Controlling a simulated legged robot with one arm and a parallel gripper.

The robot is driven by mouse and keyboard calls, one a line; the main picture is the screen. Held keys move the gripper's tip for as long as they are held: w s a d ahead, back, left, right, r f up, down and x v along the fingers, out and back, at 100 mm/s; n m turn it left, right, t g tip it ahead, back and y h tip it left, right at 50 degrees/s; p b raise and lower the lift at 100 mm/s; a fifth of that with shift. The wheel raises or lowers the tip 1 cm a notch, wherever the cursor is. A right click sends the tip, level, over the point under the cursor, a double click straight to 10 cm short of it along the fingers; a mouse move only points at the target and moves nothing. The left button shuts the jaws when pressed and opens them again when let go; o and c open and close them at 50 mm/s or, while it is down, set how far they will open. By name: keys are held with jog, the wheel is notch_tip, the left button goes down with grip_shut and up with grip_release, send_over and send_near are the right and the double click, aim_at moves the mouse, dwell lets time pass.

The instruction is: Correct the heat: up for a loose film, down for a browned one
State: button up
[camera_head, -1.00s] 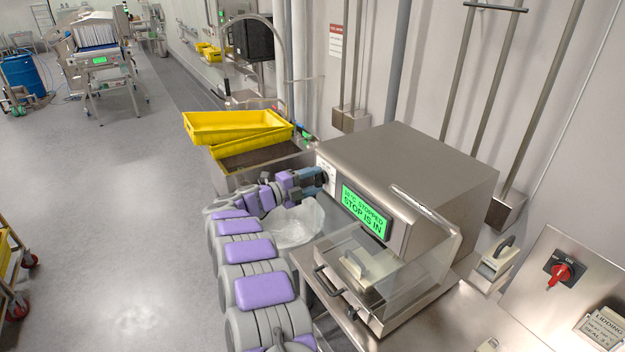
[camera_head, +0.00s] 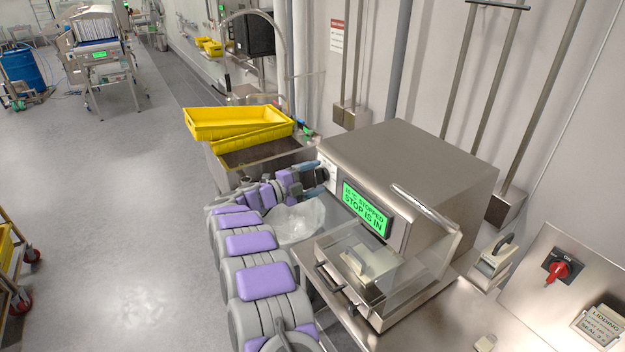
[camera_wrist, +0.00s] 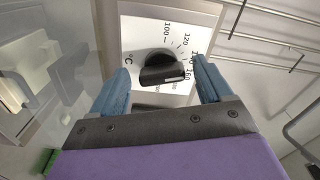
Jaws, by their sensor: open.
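The heat knob (camera_wrist: 162,70) is a black dial on a white plate marked °C, with 100, 120 and up to 160 legible around it in the wrist view. My gripper (camera_wrist: 160,85) is open, with one blue finger on each side of the knob and a visible gap to each. In the head view my gripper (camera_head: 318,182) is at the left end of the sealing machine's (camera_head: 410,165) front. The machine's green display (camera_head: 366,208) shows a stopped message and "STOP IS IN". No film is clearly visible.
A clear guard with a dark handle (camera_head: 329,280) covers the machine's front. A red switch (camera_head: 557,271) marked ON is on the steel panel at right. Yellow crates (camera_head: 232,122) stand behind my gripper. A clear plastic bag (camera_head: 298,222) hangs beside my arm.

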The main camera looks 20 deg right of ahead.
jog(key=shift+a, duration=0.15)
jog(key=s+a, duration=0.3)
jog(key=a, duration=1.4)
jog(key=shift+s, duration=0.15)
